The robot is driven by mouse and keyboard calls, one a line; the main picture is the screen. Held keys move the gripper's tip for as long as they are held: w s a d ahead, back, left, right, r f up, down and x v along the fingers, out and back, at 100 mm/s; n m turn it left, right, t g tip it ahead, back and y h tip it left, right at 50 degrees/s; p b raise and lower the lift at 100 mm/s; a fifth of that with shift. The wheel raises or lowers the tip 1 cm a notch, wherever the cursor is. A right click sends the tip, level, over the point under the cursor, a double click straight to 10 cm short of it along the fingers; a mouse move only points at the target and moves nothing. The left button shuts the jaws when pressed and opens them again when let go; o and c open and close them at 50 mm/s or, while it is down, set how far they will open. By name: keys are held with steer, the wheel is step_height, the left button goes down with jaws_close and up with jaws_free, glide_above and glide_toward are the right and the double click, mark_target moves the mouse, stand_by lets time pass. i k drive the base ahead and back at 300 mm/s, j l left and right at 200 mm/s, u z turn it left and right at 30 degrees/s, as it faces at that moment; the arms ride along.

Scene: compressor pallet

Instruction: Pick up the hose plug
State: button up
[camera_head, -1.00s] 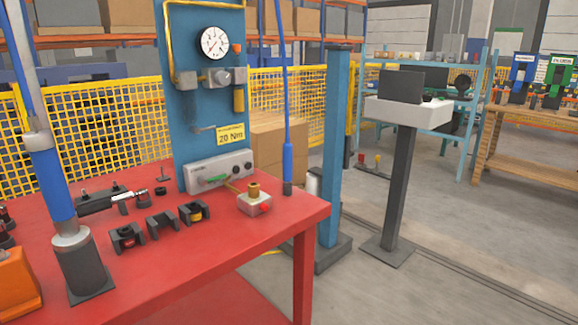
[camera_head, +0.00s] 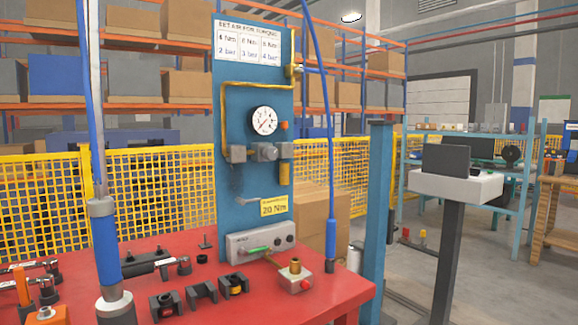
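A thin blue hose (camera_head: 326,120) hangs down at the right side of the blue panel in the head camera view. It ends in a thicker blue sleeve (camera_head: 331,235) with a dark tip (camera_head: 330,266), which looks like the hose plug. The tip hangs at the right rear of the red table (camera_head: 240,312). I cannot tell whether the tip touches the table. My gripper is not in view.
A blue and grey upright tool (camera_head: 105,245) with a hose stands at the table's left front. Several black holders (camera_head: 201,292) stand mid-table. The blue panel (camera_head: 254,200) carries a gauge and control box. A blue post (camera_head: 378,200) stands to the right.

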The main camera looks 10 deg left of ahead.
mark_target(331, 223)
steer(key=i+l+z, duration=0.2)
steer(key=i+l, duration=1.1)
